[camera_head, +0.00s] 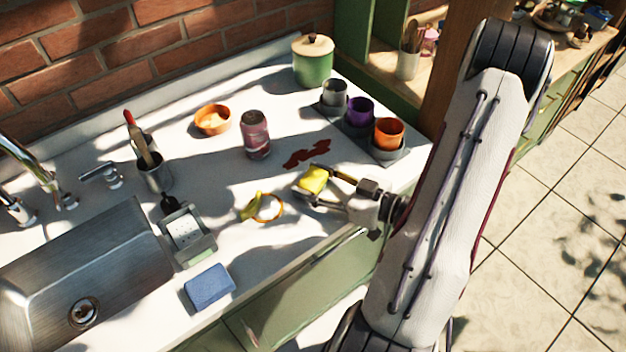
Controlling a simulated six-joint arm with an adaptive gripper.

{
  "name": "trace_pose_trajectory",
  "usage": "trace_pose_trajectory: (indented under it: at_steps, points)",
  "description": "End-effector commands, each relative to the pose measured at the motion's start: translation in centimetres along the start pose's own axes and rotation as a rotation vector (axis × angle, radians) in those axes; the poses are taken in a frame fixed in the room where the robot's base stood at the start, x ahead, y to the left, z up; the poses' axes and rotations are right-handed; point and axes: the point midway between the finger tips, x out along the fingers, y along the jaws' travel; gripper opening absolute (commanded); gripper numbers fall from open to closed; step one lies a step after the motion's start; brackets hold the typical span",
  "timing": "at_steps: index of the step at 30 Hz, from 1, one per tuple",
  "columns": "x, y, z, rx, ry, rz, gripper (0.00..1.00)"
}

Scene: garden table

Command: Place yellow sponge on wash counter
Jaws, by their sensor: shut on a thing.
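The yellow sponge (314,179) is between the fingers of my gripper (318,186), which is shut on it. My gripper reaches in from the right over the front part of the white wash counter (215,256). The sponge is close to the counter top, near a dark red stain (307,153). I cannot tell whether the sponge touches the counter. The fingers hide part of its edges.
A yellow-and-orange ring-shaped thing (268,208) lies left of my gripper. A blue sponge (209,287) lies near the sink (85,275). A can (255,135) and a tray with cups (388,134) stand behind. Clear counter lies between can and ring.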

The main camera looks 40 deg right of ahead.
Motion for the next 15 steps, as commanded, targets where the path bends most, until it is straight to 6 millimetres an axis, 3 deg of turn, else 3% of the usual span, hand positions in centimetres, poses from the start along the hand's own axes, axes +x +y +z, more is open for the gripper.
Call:
trace_pose_trajectory:
  at_steps: [12,13,15]
  points:
    - [0.04,0.00,0.26,0.001,0.000,0.000,0.35]
    - [0.04,0.00,0.28,0.001,0.000,0.000,0.49]
    - [0.04,0.00,0.25,0.000,0.000,0.000,0.63]
